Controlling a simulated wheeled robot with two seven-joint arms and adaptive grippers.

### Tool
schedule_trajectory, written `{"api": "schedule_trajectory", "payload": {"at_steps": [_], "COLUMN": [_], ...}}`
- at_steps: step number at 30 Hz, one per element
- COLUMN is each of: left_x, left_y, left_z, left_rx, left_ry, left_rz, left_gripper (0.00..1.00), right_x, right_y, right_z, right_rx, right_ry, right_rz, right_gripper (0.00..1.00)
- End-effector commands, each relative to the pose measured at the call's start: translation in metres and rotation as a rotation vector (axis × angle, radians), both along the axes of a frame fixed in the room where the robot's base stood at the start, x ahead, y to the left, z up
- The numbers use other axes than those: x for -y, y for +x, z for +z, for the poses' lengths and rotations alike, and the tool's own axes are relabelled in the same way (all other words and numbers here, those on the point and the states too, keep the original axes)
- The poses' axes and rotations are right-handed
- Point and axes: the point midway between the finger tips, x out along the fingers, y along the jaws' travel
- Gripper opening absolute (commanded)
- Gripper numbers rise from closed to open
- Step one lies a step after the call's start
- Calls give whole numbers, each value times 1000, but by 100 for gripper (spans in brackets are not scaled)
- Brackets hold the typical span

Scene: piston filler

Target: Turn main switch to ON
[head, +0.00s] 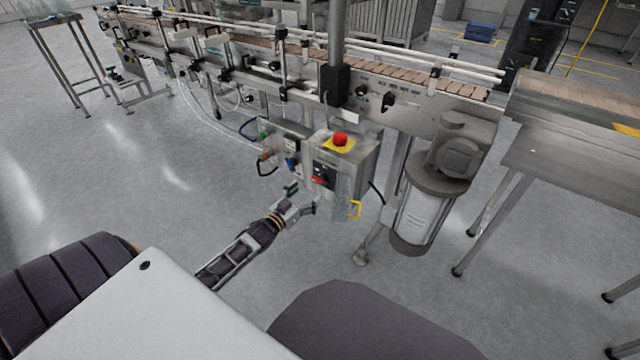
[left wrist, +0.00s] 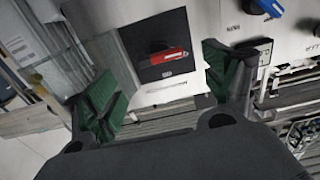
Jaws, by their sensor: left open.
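The main switch (head: 318,181) is a red handle on a black plate, on the front of a grey control box (head: 346,170) below the conveyor. In the left wrist view the red handle (left wrist: 169,56) lies nearly level across its black plate. My left gripper (head: 300,199) is in front of the box, just below and left of the switch in the head view. In the left wrist view its green-padded fingers (left wrist: 165,88) are spread apart with nothing between them. The switch shows beyond the gap, and I see no contact. My right gripper is not in view.
A red emergency button (head: 340,139) on a yellow plate tops the box. A blue knob (left wrist: 268,7) sits beside the switch in the wrist view. A motor (head: 425,195) hangs right of the box. The conveyor (head: 400,95) runs behind. Open floor lies left.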

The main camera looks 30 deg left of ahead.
Motion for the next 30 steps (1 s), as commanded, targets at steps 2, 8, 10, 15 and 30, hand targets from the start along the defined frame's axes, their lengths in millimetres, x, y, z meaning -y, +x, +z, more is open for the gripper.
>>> {"api": "schedule_trajectory", "payload": {"at_steps": [2, 8, 10, 15, 30], "left_x": [1, 2, 2, 4, 6], "left_y": [8, 24, 30, 43, 78], "left_z": [0, -1, 0, 0, 0], "left_rx": [3, 2, 2, 2, 1], "left_ry": [0, 0, 1, 1, 0], "left_rz": [-1, 0, 0, -1, 0], "left_gripper": [84, 84, 84, 84, 84], "right_x": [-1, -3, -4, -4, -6], "right_y": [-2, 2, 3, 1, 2], "right_z": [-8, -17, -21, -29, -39], "right_rx": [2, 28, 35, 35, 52], "right_ry": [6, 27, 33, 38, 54], "right_rz": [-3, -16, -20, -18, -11], "right_gripper": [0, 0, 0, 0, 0]}}
